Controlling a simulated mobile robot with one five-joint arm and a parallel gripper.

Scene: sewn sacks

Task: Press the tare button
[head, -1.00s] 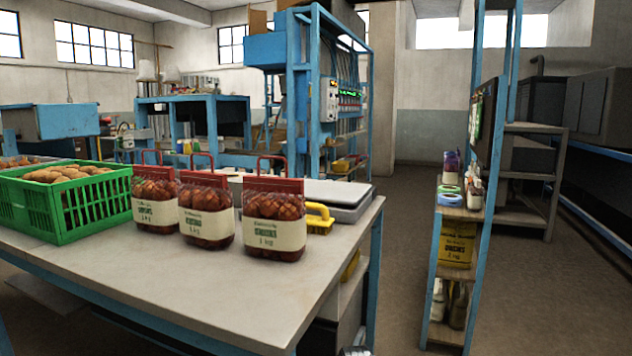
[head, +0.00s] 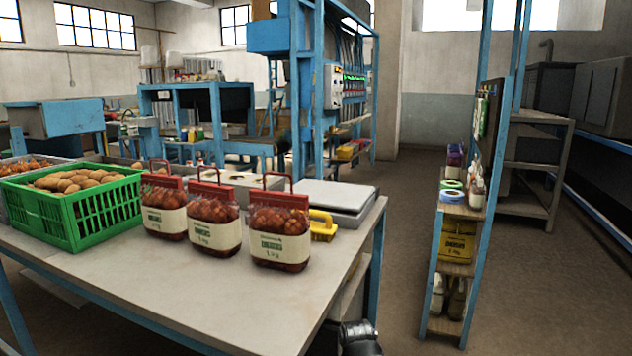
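A low scale with a flat light-grey plate (head: 335,196) sits near the right end of the worktable, behind the sacks. Its tare button does not show; the front of the scale is partly hidden by a sack and a yellow-handled tool. Three red net sacks of onions with cream labels stand upright in a row: the left sack (head: 164,215), the middle sack (head: 214,228) and the right sack (head: 280,240). The fingers of my gripper are not in view. Only a dark, rounded part, likely of my arm, shows at the bottom edge, beside the table.
The worktable (head: 200,290) has bare room in front of the sacks. A green crate (head: 110,208) of potatoes stands at its left. The yellow-handled tool (head: 322,228) lies beside the right sack. A narrow blue shelf (head: 452,268) stands to the right, with open floor (head: 408,215) between.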

